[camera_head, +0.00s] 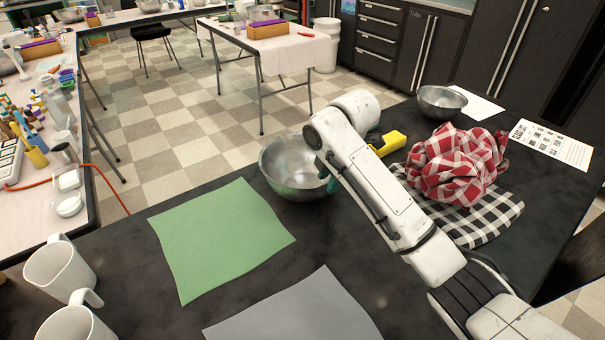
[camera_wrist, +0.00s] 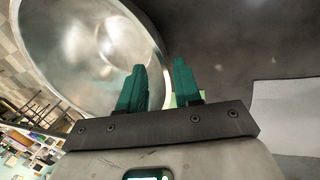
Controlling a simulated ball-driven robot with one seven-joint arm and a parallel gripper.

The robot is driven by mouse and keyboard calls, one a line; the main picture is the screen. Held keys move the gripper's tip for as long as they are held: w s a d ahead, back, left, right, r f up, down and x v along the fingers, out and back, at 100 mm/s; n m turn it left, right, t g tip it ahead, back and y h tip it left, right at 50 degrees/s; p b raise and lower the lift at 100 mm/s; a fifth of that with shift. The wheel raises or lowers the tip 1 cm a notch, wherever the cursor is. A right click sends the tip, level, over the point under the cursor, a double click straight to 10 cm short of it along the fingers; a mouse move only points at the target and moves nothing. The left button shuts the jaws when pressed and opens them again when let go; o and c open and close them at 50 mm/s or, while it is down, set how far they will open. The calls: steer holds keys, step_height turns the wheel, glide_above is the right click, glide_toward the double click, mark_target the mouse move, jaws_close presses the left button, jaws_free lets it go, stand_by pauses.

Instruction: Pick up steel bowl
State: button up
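A shiny steel bowl (camera_head: 285,165) sits on the dark counter near its far edge, beside the green cloth. It fills the upper left of the wrist view (camera_wrist: 85,45). My gripper (camera_head: 328,176) is at the bowl's right side, partly hidden by my arm. In the wrist view, its two green fingers (camera_wrist: 160,85) stand apart, with a gap between them. The left finger overlaps the bowl's inside and the right finger is outside the rim. I cannot tell whether either finger touches the bowl. A second steel bowl (camera_head: 442,104) stands at the back right.
A green cloth (camera_head: 220,238) and a grey cloth (camera_head: 300,312) lie in front. A red checked cloth (camera_head: 455,165) lies crumpled on a black checked cloth (camera_head: 490,218). A yellow object (camera_head: 390,143) is behind my arm. White mugs (camera_head: 60,270) stand at the left.

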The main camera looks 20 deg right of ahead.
mark_target(320, 198)
steer(key=shift+a+x, duration=0.15)
steer(key=shift+x, duration=1.45)
steer(key=shift+a+x, duration=0.2)
steer(key=shift+x, duration=1.45)
steer(key=shift+s, duration=0.2)
steer(key=shift+c, duration=0.4)
jaws_close()
